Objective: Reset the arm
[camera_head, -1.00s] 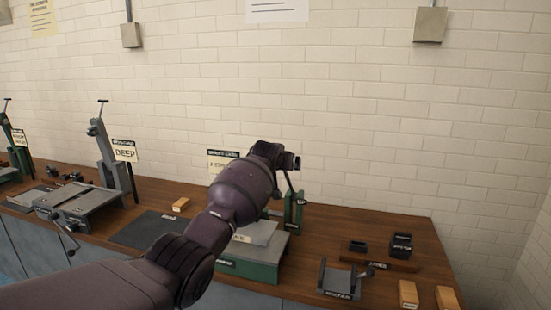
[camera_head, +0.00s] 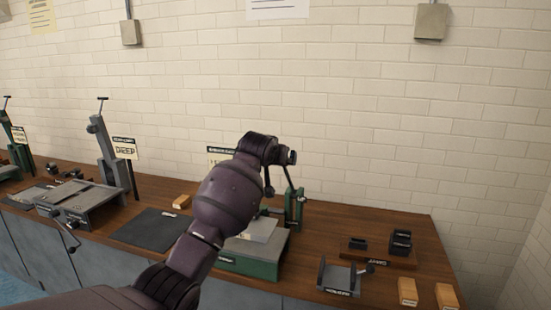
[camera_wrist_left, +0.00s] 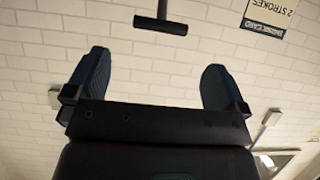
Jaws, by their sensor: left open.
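My left arm (camera_head: 228,200) comes in from the lower left and reaches up over the bench. Its wrist end (camera_head: 262,150) is in front of the wall, above the green machine (camera_head: 265,262). The fingers are hard to make out in the head view. In the left wrist view my left gripper (camera_wrist_left: 155,62) has its two dark fingers wide apart, with only wall between them. A dark T-shaped handle (camera_wrist_left: 160,25) shows beyond the fingertips. My right gripper is in neither view.
The wooden bench (camera_head: 400,220) holds a grey machine (camera_head: 85,200) at left, a dark mat (camera_head: 150,228), an open grey holder (camera_head: 340,278), dark blocks on a board (camera_head: 400,243) and orange blocks (camera_head: 407,292). White brick wall stands behind. Air above the bench's right side is clear.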

